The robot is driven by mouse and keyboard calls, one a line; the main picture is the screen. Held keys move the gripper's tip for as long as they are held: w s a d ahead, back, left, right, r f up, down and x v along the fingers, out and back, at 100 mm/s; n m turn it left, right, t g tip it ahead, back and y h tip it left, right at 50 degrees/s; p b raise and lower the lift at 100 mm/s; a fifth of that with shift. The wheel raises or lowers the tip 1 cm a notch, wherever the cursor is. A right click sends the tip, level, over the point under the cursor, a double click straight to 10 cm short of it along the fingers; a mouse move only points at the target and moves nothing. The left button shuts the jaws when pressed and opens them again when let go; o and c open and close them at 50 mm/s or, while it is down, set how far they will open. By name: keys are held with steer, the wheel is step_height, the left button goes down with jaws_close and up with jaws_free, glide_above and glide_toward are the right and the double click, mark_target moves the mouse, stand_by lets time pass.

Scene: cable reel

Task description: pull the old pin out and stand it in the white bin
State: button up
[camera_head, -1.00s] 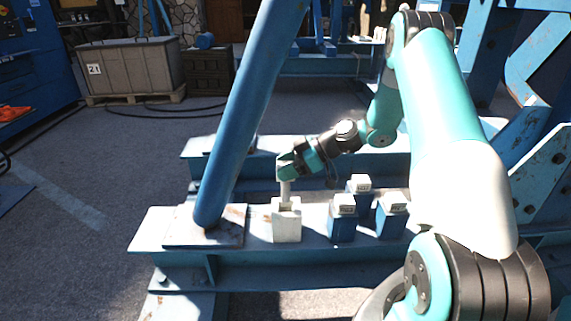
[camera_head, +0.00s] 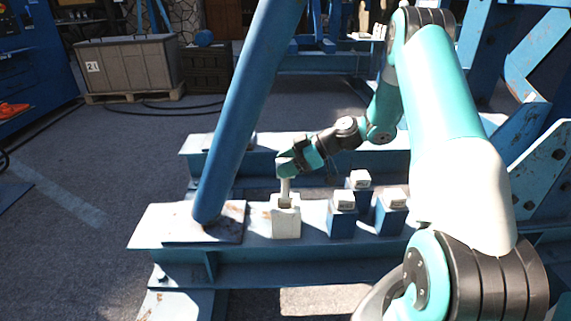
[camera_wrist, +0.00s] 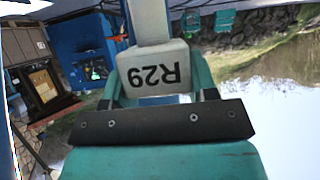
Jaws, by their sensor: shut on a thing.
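My gripper (camera_head: 287,165) is shut on a pale pin, above the white bin. In the wrist view the pin's head (camera_wrist: 152,69) sits between the jaws and bears the label R29, upside down. Its shaft (camera_head: 285,188) points down, roughly upright, in the head view. The white bin (camera_head: 286,224) stands on the blue steel beam. The shaft's lower end is at the bin's dark mouth; I cannot tell how far inside it is. The jaws hide most of the head in the head view.
Several blue blocks with pale tops stand right of the bin, including a front one (camera_head: 341,222) and a right one (camera_head: 391,217). A grey crate (camera_head: 130,66) stands far back.

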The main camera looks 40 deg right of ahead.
steer(key=shift+f+b, duration=1.2)
steer(key=shift+f, duration=0.25)
steer(key=shift+f, duration=0.1)
